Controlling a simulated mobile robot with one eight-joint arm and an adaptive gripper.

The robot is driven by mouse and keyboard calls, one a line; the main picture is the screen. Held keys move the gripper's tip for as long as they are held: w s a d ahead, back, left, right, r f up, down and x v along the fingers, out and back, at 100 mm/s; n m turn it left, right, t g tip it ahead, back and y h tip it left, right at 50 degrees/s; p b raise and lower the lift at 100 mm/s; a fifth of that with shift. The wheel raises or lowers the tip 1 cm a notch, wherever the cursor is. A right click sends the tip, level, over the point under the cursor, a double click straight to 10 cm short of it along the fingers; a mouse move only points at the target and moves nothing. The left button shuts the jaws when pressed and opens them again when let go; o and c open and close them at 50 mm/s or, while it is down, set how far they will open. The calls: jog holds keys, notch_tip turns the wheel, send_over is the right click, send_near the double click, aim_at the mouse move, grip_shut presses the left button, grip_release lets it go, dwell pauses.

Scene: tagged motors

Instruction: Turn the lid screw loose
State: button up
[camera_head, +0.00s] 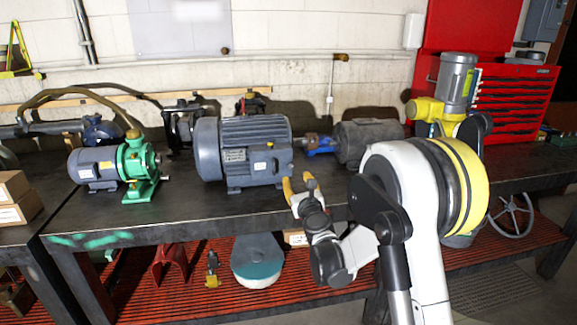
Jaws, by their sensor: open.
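A large blue-grey motor (245,150) with pale labels stands at the middle of the dark workbench (200,215). A smaller grey motor with a green pump (137,165) stands to its left. A dark grey motor with a blue coupling (368,140) stands to its right, partly behind my arm. I cannot make out a lid screw on any of them at this size. My gripper (299,184) has yellow fingertips, spread apart and pointing up. It is open and empty near the bench's front edge, just right of the large motor. I cannot tell the exact gap to the motor.
A yellow and grey upright motor (456,82) and a red tool cabinet (514,104) stand at the right. Pipes and fittings (65,125) lie at the back left. Cardboard boxes (16,203) sit at the far left.

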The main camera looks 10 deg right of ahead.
aim_at(291, 166)
jog(key=w+b, duration=0.3)
jog(key=w, duration=0.6)
jog(key=shift+f, duration=0.1)
jog(key=shift+w, duration=0.6)
grip_shut()
